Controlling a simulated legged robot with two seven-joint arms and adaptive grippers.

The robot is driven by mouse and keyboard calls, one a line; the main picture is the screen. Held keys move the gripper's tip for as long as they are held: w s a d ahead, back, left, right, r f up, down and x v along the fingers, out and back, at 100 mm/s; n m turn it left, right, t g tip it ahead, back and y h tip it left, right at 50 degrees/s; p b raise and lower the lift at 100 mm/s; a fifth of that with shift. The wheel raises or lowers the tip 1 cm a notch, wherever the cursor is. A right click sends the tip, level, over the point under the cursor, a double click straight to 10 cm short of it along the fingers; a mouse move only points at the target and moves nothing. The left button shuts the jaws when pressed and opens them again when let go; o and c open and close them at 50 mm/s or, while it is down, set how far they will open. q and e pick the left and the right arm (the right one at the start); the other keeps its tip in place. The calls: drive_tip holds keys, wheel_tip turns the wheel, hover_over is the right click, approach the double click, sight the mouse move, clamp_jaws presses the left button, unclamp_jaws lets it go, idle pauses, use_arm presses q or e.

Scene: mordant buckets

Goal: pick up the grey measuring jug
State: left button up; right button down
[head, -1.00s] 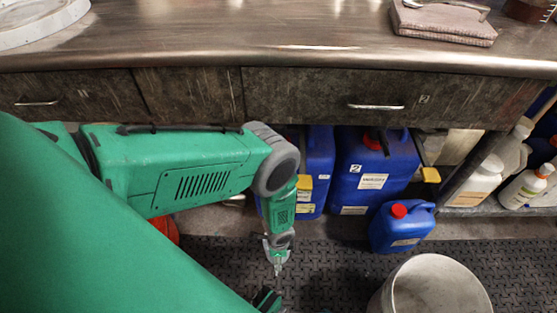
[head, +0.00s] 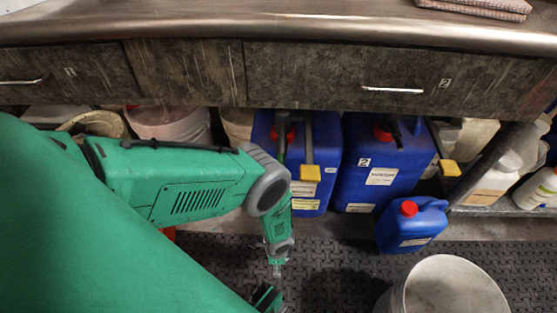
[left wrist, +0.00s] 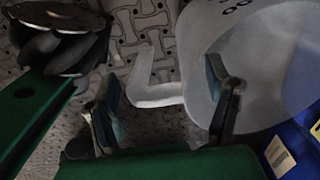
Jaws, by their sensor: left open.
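The grey measuring jug (left wrist: 255,60) shows large at the upper right of the left wrist view, with dark marks near its top edge. Its hooked handle (left wrist: 148,82) points left and lies between the two fingers in that picture. My left gripper (left wrist: 163,75) is open, with its fingers apart; I cannot tell whether they touch the jug. In the head view my left gripper (head: 268,297) is low at the bottom edge, partly hidden by my arm. I cannot make out the jug in the head view. My right gripper is not in view.
Blue canisters (head: 376,170) stand under the drawer bench (head: 300,30), with a smaller red-capped one (head: 410,228) in front. A pale bucket (head: 447,285) stands on the dark floor mat (head: 330,265). A blue container (left wrist: 297,150) is close on the right in the wrist view.

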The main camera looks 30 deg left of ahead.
use_arm(q)
drive_tip(key=shift+d, duration=0.1)
clamp_jaws()
drive_tip(key=shift+r, duration=0.1)
drive_tip(key=shift+r, duration=0.15)
